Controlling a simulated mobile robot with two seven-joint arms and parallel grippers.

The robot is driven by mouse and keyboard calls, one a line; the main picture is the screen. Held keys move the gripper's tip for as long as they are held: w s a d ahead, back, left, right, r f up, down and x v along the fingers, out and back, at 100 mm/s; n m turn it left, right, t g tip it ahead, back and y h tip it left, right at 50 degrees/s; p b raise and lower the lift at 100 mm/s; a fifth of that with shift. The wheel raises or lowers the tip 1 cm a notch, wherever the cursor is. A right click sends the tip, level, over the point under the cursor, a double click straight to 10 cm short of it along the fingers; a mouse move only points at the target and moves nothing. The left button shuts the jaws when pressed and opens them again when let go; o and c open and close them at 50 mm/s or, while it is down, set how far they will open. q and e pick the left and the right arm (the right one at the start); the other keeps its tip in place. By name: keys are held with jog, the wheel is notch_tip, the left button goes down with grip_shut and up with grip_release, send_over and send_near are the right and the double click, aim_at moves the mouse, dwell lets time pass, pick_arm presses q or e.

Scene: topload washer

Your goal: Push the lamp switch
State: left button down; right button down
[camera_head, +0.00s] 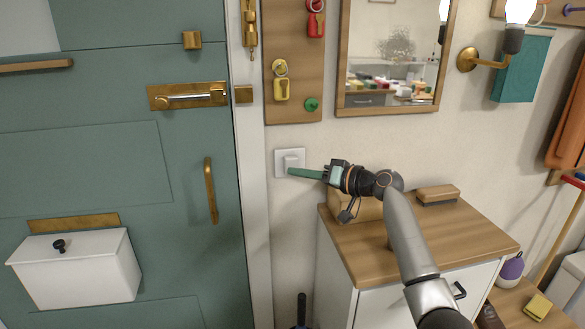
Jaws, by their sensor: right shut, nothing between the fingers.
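The lamp switch (290,158) is a white square plate with a raised rocker, on the wall just right of the door frame. My right gripper (292,172) is shut and empty, its green-grey fingers pointing left. Its fingertips are at the lower part of the switch and overlap it in the picture; I cannot tell whether they touch it. The lamp (515,14) is a bulb on a brass wall bracket at the upper right, and the bulb looks bright. My left gripper is not in view.
A wooden-topped cabinet (440,235) stands under my right arm, with a brush (437,194) on it. A green door (80,180) with brass handles fills the left. A key board (292,60) and a mirror (437,108) hang above the switch.

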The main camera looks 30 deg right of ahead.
jog(key=s, duration=0.2)
jog(key=s+a+p, duration=0.1)
jog(key=s, duration=0.1)
jog(key=s+p, duration=0.1)
jog(key=shift+s+a, duration=0.25)
jog(key=shift+s, duration=0.15)
